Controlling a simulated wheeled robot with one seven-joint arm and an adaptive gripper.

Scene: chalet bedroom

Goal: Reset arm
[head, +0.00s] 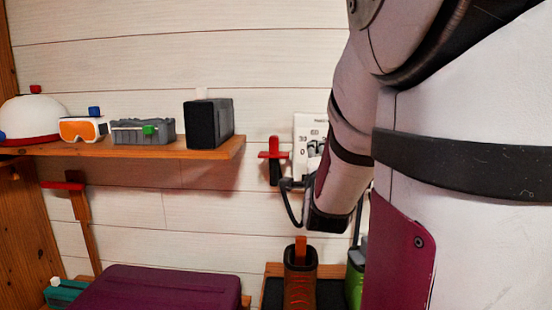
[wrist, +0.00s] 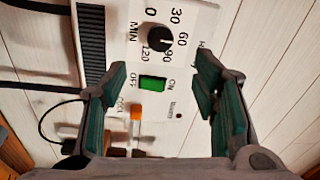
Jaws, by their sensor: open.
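My gripper (wrist: 160,70) is open in the wrist view, its two green-padded fingers spread wide with nothing held between them. It faces a white control panel (wrist: 195,25). A black dial (wrist: 160,38) and a green rocker switch (wrist: 152,83) marked ON and OFF show in the gap between the fingers. In the head view, my arm reaches down the right side toward the same panel (head: 300,128) on the wall. My arm hides part of the panel there, and my fingers are hard to make out.
A wooden shelf (head: 210,153) at left holds a white helmet (head: 35,117), orange goggles (head: 83,129), a grey case (head: 142,131) and a dark speaker-like box (head: 208,123). Below are a purple case (head: 165,289) and a brown boot (head: 300,284). A red-topped wall peg (head: 273,155) is beside the panel.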

